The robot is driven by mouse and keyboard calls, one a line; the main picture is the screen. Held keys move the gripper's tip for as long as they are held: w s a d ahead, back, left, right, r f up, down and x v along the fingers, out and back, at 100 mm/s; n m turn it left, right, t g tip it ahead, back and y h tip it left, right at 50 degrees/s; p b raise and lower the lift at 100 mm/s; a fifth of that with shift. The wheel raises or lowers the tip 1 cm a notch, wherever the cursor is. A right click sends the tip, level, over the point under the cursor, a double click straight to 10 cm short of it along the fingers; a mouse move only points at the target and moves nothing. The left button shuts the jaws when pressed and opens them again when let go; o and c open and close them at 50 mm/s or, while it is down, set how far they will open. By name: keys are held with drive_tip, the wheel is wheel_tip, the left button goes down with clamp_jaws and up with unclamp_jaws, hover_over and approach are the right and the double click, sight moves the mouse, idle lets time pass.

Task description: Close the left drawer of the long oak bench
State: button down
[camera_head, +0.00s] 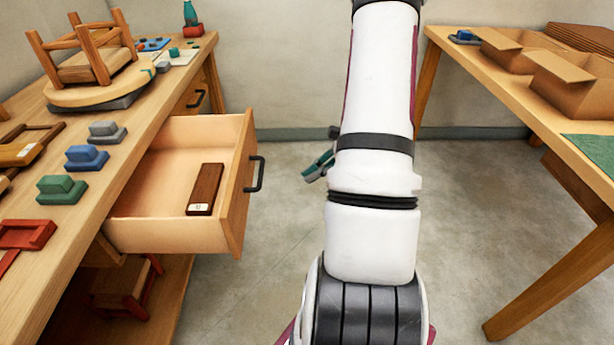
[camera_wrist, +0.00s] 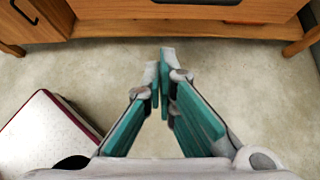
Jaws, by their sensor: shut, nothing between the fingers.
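The long oak bench (camera_head: 150,103) runs along the left side of the head view. Its near drawer (camera_head: 236,190), the left one when facing the bench front, is pulled well out. It has a black bar handle (camera_head: 257,174) on its front, and a dark brown block with a pale label (camera_head: 205,189) lies inside. My gripper (camera_head: 318,168) is right of the drawer front, apart from it, and partly hidden behind my arm. In the wrist view, its teal fingers (camera_wrist: 160,65) are shut and empty above the floor.
A farther drawer (camera_head: 190,98) looks closed. Colored blocks (camera_head: 87,157) and a small upturned stool (camera_head: 85,60) sit on the bench top. Another table with cardboard boxes (camera_head: 570,85) stands at right. Wooden furniture (camera_wrist: 100,28) crosses the wrist view's top. Floor (camera_head: 285,220) beside the drawer is clear.

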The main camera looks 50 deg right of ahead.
drive_tip(key=w+a+f+b, duration=0.1)
drive_tip(key=w+a+f, duration=0.3)
drive_tip(key=w+a, duration=0.2)
drive_tip(key=shift+w, duration=0.8)
drive_tip(key=b, duration=0.6)
hover_over(175, 204)
drive_tip(key=shift+s+d, duration=0.35)
drive_tip(key=shift+s, duration=0.1)
drive_tip(key=shift+w+a+r, duration=0.1)
drive_tip(key=shift+w+a, duration=0.25)
drive_tip(key=shift+w, duration=0.1)
drive_tip(key=shift+r, duration=0.1)
